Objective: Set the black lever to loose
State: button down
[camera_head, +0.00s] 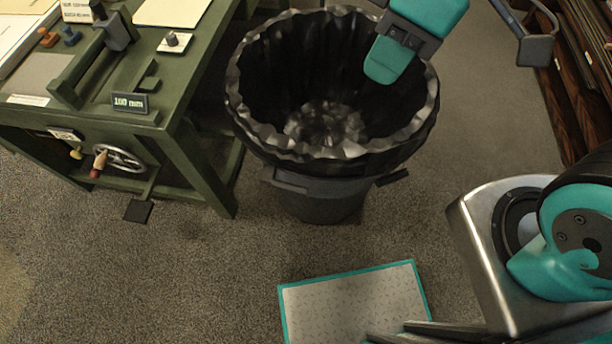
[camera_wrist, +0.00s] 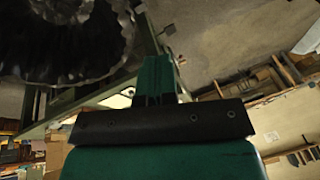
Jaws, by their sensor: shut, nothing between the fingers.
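The green bench (camera_head: 180,145) with a fixture stands at the left in the head view. A dark upright handle-like part (camera_head: 117,32) stands on its top; I cannot tell whether it is the black lever, and no loose marking is readable. A dark flat piece (camera_head: 138,211) shows low beside the bench, below the handwheel. My gripper (camera_head: 383,74), teal with a dark band, is over the black-lined bin, right of the bench and apart from it. In the wrist view its teal fingers (camera_wrist: 157,60) are together and empty.
The bin (camera_head: 320,195) stands right of the bench. A handwheel (camera_head: 119,158) with a wooden knob is on the bench's front, near a "100 mm" sign (camera_head: 129,103). Dark shelving (camera_head: 575,85) is at the right.

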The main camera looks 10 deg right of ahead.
jog(key=w+a+f+n+b, duration=0.2)
jog(key=f+n, duration=0.4)
jog(key=f, duration=0.3)
jog(key=w+a+f+n+g+h+b, duration=0.1)
jog(key=w+a+f+n+b, duration=0.1)
jog(key=w+f+n+b, duration=0.2)
jog(key=w+a+f+n+h+b, duration=0.1)
jog(key=w+a+f+n+b, duration=0.1)
jog(key=f+n, duration=0.7)
notch_tip(320, 180, down, 6)
jog(key=shift+w+a+f+g+b, duration=0.15)
jog(key=shift+w+g+b, duration=0.25)
jog(key=shift+b, duration=0.5)
jog(key=b+x, duration=0.1)
jog(key=x, duration=0.8)
jog(key=shift+s+f, duration=0.15)
jog(key=shift+f, duration=0.25)
